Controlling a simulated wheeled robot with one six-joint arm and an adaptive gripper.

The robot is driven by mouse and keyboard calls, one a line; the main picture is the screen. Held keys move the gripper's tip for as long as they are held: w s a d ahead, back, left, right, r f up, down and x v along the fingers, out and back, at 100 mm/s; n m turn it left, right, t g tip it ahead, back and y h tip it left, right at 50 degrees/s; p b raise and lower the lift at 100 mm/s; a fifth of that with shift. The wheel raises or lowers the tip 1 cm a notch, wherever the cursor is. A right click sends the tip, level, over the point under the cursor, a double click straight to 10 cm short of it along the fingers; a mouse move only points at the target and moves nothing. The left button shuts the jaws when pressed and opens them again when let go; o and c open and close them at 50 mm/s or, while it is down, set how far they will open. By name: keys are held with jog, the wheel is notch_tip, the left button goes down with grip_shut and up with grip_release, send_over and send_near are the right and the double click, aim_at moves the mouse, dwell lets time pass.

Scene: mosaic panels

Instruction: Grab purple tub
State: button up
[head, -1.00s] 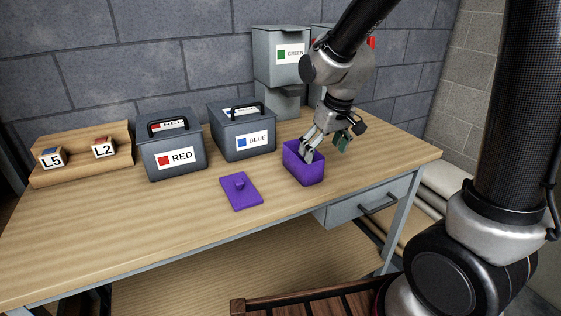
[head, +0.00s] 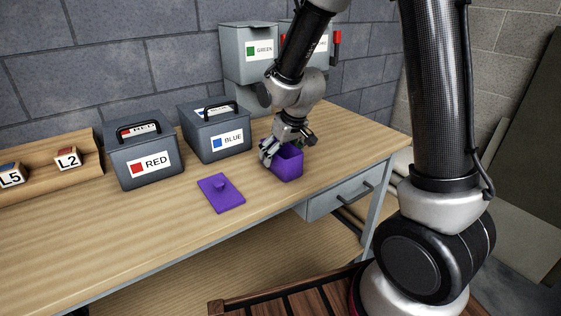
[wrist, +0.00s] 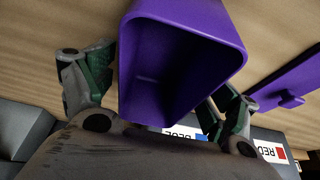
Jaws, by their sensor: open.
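The open, empty purple tub (head: 289,165) stands upright on the workbench, near its front right edge. My gripper (head: 287,150) is over the tub, pointing down, with its fingers spread. In the wrist view the tub (wrist: 180,65) lies between the two fingers of my gripper (wrist: 158,95), one on each side. I see no clear contact, and the gap to the tub's walls is hard to judge. The purple lid (head: 221,196) with a small knob lies flat on the bench, left of the tub. It also shows in the wrist view (wrist: 285,92).
Grey bins labelled RED (head: 145,158) and BLUE (head: 216,135) stand left of and behind the tub. A GREEN container (head: 248,62) is mounted at the back. A wooden rack (head: 50,170) holds L5 and L2 blocks. The front middle of the bench is clear.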

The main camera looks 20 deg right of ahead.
jog(key=c, duration=1.1)
